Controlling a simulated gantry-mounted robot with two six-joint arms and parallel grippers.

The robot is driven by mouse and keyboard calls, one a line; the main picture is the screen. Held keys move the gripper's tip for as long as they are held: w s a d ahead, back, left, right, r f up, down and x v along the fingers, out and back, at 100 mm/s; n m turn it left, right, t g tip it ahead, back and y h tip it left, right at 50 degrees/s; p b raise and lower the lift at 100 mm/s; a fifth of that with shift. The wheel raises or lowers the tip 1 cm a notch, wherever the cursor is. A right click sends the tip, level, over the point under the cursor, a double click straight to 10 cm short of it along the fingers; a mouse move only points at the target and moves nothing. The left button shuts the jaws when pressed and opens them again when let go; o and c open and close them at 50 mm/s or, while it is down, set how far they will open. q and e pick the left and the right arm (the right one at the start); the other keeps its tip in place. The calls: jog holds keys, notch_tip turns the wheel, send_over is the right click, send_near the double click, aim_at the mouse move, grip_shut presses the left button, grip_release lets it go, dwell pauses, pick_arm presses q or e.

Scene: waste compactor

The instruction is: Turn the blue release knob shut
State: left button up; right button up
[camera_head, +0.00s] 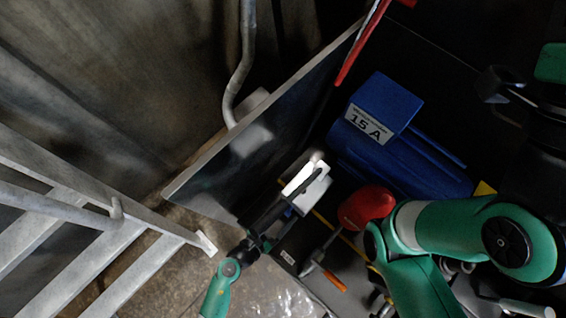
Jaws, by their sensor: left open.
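My left gripper (294,197) is at the lower middle, at the end of a small green and black arm. Its jaws are open, beside a white and grey box-like part (312,190) close to the lower end of the dark panel. A small dark blue bit (288,214) shows just beside the gripper. I cannot tell whether it is the release knob, or whether the gripper touches it. No blue knob can be clearly made out. A large green arm of mine fills the lower right, and no gripper of it can be made out.
A large blue motor unit (400,150) marked 15 A sits right of the tilted dark panel (265,135). A red rounded part (367,207) and an orange-tipped lever (333,280) lie below it. A metal ladder (75,255) stands at the lower left. A red bar (362,42) is at the top.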

pick_arm(q)
grip_shut()
dwell(0.3)
jog(key=shift+w+n, duration=0.1)
jog(key=shift+n, duration=0.2)
jog(key=shift+w+r+n+g+h+p, duration=0.1)
jog(key=shift+n+g+h+p, duration=0.2)
jog(key=shift+n+p, duration=0.15)
jog(key=shift+a+n+g+h, duration=0.1)
jog(key=shift+n+g+h, duration=0.2)
jog(key=shift+n, duration=0.15)
jog(key=shift+n+g+h, duration=0.4)
jog(key=shift+n+h, duration=0.2)
jog(key=shift+n, duration=0.5)
